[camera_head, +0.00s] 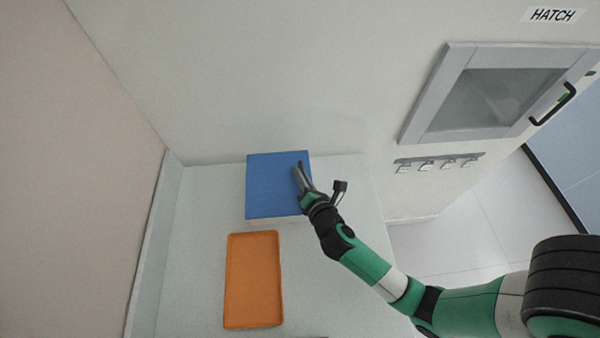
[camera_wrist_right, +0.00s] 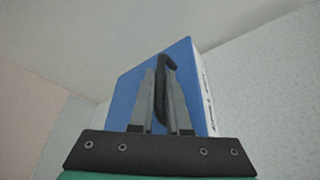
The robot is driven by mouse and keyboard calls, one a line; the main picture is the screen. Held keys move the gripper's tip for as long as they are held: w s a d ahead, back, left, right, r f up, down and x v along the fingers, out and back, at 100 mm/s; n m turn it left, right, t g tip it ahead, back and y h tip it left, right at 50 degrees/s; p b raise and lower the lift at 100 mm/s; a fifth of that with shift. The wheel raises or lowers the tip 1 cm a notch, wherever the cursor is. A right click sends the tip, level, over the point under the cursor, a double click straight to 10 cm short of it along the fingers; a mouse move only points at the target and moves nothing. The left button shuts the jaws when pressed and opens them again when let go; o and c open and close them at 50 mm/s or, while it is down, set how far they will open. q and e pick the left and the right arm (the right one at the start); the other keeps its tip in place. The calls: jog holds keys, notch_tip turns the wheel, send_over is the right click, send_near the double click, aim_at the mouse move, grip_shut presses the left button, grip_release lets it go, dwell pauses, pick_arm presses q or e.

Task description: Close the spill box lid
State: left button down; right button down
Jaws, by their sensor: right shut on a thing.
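The spill box shows a flat blue lid (camera_head: 272,186) at the back of the counter, with a pale box side below its front edge. In the right wrist view the blue lid (camera_wrist_right: 128,95) appears to lie over the white box body (camera_wrist_right: 203,88), with no clear gap between them. My right gripper (camera_head: 301,174) is over the right part of the lid. Its fingers are shut on a dark hooked handle (camera_wrist_right: 163,64) that stands against the blue face. The fingers partly hide the handle. My left gripper is not in view.
An orange tray (camera_head: 254,280) lies on the counter in front of the box. A wall hatch (camera_head: 495,98) with a black handle and a row of hooks (camera_head: 438,162) are to the right. The counter left of the box is clear.

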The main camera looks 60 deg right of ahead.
jog(key=shift+f, duration=0.2)
jog(key=c, duration=1.2)
grip_release()
jog(key=shift+o, duration=0.2)
jog(key=shift+s+a+r, duration=0.15)
jog(key=shift+s, duration=0.05)
jog(key=p+v, duration=0.1)
jog(key=v, duration=1)
